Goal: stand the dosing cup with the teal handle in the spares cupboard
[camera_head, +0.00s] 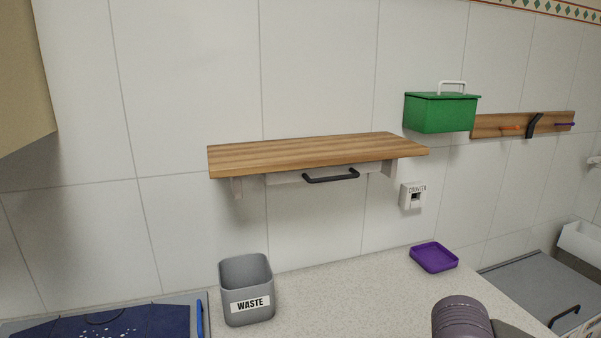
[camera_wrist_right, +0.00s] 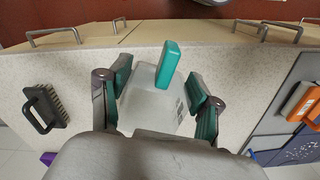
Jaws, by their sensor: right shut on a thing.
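The dosing cup (camera_wrist_right: 150,108) shows in the right wrist view as a pale grey, see-through vessel with a teal handle (camera_wrist_right: 168,64) at its far side. My right gripper (camera_wrist_right: 160,86) has one finger on each side of the cup and is shut on it. The cup's lower part is hidden by the gripper body. In the head view neither the cup nor a gripper's fingers show. No label in view marks the spares cupboard; a beige cabinet (camera_head: 24,75) hangs at the upper left of the head view. My left gripper is not in view.
A grey WASTE bin (camera_head: 246,290) and a purple tray (camera_head: 434,257) stand on the speckled counter (camera_head: 330,300). Above are a wooden shelf (camera_head: 310,150), a green box (camera_head: 440,112) and a hook rail (camera_head: 550,123). A black brush (camera_wrist_right: 42,108) lies left in the wrist view.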

